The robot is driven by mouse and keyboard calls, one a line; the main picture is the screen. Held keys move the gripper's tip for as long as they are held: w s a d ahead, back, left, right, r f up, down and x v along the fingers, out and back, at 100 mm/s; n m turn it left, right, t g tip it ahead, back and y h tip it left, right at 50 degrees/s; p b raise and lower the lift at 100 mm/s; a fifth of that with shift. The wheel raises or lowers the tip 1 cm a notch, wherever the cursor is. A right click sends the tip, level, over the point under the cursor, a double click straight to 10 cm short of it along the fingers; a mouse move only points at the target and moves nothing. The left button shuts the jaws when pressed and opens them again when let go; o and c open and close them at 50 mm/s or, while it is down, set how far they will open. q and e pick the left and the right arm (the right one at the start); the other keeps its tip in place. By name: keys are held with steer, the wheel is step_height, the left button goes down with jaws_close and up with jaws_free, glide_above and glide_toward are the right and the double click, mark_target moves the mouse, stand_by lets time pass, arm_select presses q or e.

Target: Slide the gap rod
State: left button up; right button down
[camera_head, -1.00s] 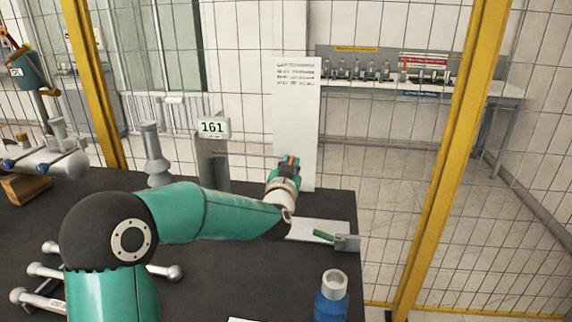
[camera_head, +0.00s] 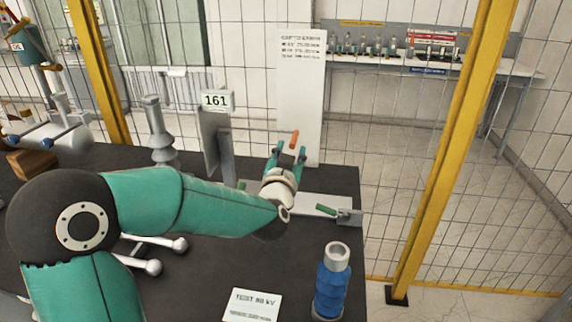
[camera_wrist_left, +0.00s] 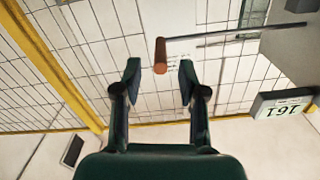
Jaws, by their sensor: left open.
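My left gripper (camera_head: 290,150) is open and empty above the back right part of the dark table. An orange-brown cylindrical handle (camera_head: 294,140) shows just beyond its fingertips. A green rod end (camera_head: 326,210) shows beside a grey block (camera_head: 349,217) on a pale plate. My right gripper is not in view.
A sign marked 161 (camera_head: 216,100) tops a grey upright plate left of the gripper. A grey insulator (camera_head: 158,135) stands further left. A blue bushing (camera_head: 332,285) and a white card (camera_head: 252,304) are at the front. A wire fence stands behind.

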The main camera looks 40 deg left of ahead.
arm_select(q)
steer(key=shift+v, duration=2.8)
